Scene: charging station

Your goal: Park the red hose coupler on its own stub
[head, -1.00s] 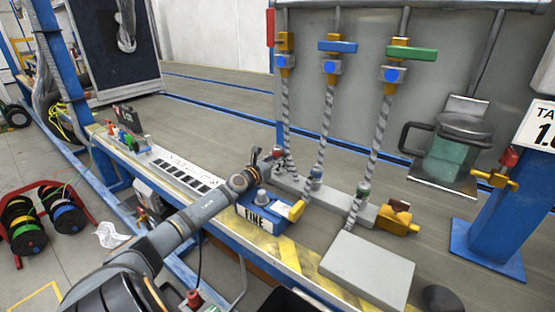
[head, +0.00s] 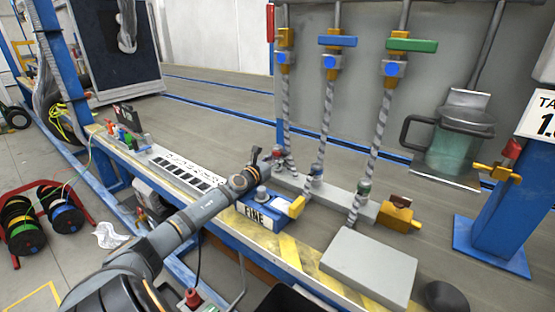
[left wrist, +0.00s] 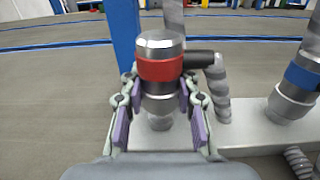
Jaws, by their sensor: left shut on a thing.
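The red hose coupler (left wrist: 160,70), a silver cylinder with a red band, stands upright in the left wrist view. My left gripper (left wrist: 159,112) is shut on it, one finger pad at each side. The coupler also shows in the head view (head: 277,152) at the left end of the grey manifold bar, with my left gripper (head: 263,163) reaching it from the left. A round metal piece (left wrist: 160,123) shows directly under the coupler. I cannot tell whether the coupler is fully seated on it. My right gripper is not in view.
The blue-banded coupler (left wrist: 300,78) stands on the bar (left wrist: 245,135) to the right. The green-banded coupler (head: 363,189) stands further along. Striped hoses hang from the valves above. A blue "FINE" box (head: 262,215) and a grey block (head: 368,268) sit in front.

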